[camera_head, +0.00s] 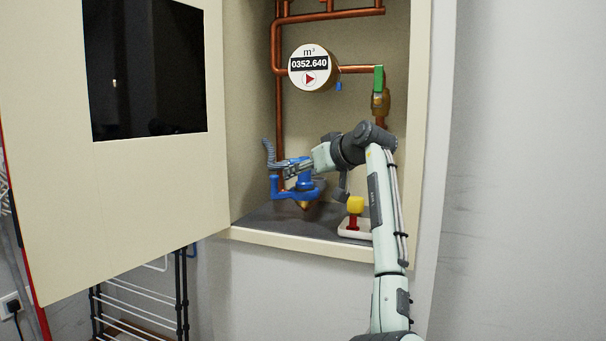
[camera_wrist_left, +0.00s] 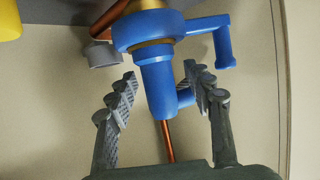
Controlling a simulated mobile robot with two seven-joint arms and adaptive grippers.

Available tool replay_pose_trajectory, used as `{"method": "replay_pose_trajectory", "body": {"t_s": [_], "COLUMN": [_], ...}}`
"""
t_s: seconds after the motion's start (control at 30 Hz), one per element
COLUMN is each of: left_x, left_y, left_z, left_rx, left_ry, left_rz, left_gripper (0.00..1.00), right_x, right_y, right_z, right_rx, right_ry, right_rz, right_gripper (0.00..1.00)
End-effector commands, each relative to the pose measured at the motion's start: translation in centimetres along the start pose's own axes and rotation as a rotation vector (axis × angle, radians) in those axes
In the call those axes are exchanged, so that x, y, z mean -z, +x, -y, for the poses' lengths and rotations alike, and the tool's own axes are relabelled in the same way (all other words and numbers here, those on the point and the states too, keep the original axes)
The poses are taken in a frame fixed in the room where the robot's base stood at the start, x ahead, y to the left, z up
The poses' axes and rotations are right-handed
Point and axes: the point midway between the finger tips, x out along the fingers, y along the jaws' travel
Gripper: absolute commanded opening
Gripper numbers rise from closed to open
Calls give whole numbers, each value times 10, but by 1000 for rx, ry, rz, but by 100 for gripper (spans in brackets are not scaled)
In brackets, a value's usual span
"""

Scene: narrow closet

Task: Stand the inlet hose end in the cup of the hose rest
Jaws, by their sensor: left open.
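A blue fitting with a side arm (camera_head: 284,190) stands low in the wall closet, in front of a copper pipe. In the left wrist view its blue body (camera_wrist_left: 157,85) has a brass part at the top of the picture. A grey ribbed, curved piece (camera_head: 268,152), like a hose end, rises left of it. A short grey cylinder (camera_wrist_left: 103,55) is beside the fitting; I cannot tell whether it is the rest's cup. My left gripper (camera_head: 290,168) is open, its fingers (camera_wrist_left: 160,90) on either side of the blue body, apparently apart from it. My right gripper is out of view.
A water meter (camera_head: 313,67), copper pipes (camera_head: 279,110) and a green-handled valve (camera_head: 379,78) are above. The closet's side walls, front sill (camera_head: 310,246) and open door (camera_head: 150,190) bound the space.

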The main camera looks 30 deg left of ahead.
Motion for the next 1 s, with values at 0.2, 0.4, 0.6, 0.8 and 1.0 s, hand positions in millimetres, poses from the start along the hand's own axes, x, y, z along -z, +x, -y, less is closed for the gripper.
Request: {"method": "replay_pose_trajectory", "body": {"t_s": [0.2, 0.4, 0.6, 0.8, 1.0], "left_x": [0, 0, 0, 1, 19], "left_y": [0, 0, -1, -1, -8], "left_z": [0, 0, 0, 0, 0], "left_rx": [-1, -1, -1, -2, -3], "left_ry": [0, 0, 0, -1, -3], "left_rz": [0, 0, -1, -2, -4], "left_gripper": [46, 22, 0, 0, 0], "right_x": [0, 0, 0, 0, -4], "right_y": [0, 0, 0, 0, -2], "right_z": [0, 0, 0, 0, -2], "right_rx": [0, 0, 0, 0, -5], "right_ry": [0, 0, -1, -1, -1], "right_rz": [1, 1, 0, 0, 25], "right_gripper": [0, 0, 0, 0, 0]}}
